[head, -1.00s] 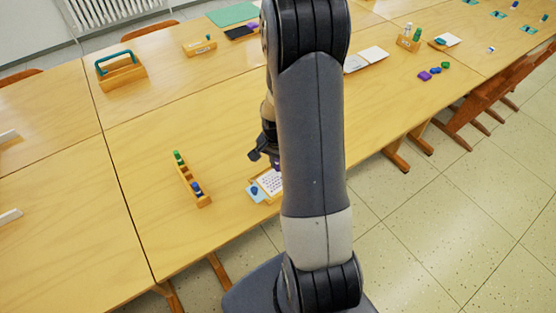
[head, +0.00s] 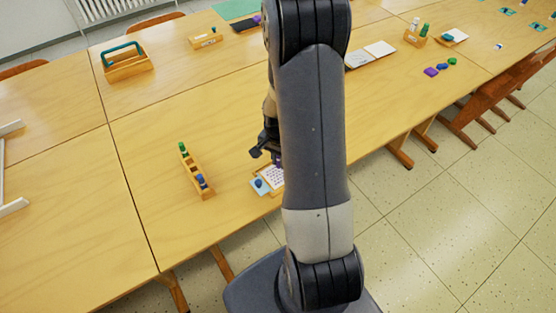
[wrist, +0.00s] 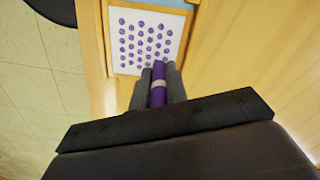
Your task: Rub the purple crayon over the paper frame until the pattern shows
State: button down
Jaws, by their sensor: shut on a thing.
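My gripper (wrist: 158,88) is shut on the purple crayon (wrist: 158,92), which has a pale band around it. The crayon's tip is at the near edge of the white paper in the wooden paper frame (wrist: 108,40); I cannot tell whether it touches. The paper (wrist: 131,22) shows rows of purple dots over most of its area. In the head view the paper frame (head: 266,188) lies at the table's front edge, partly hidden by my arm. My gripper (head: 268,150) is dark and partly hidden there.
A light blue piece with a dark blue object (head: 259,184) lies at the frame's left. A wooden holder (head: 197,172) with green and blue items stands further left. A wooden caddy (head: 127,64) with a teal handle stands at the back. The table between them is clear.

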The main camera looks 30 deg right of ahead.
jog(key=shift+d+r+p, duration=0.35)
jog(key=shift+d+r, duration=0.05)
jog(key=shift+d, duration=0.3)
jog(key=shift+a+r+p, duration=0.2)
jog(key=shift+r+p, duration=0.35)
jog(key=shift+r, duration=0.6)
jog(key=shift+d+r+p, duration=0.1)
jog(key=shift+r+p, duration=0.45)
jog(key=shift+r, duration=0.15)
notch_tip(320, 180, up, 4)
jog(key=shift+f+p, duration=0.25)
jog(key=shift+p, duration=0.9)
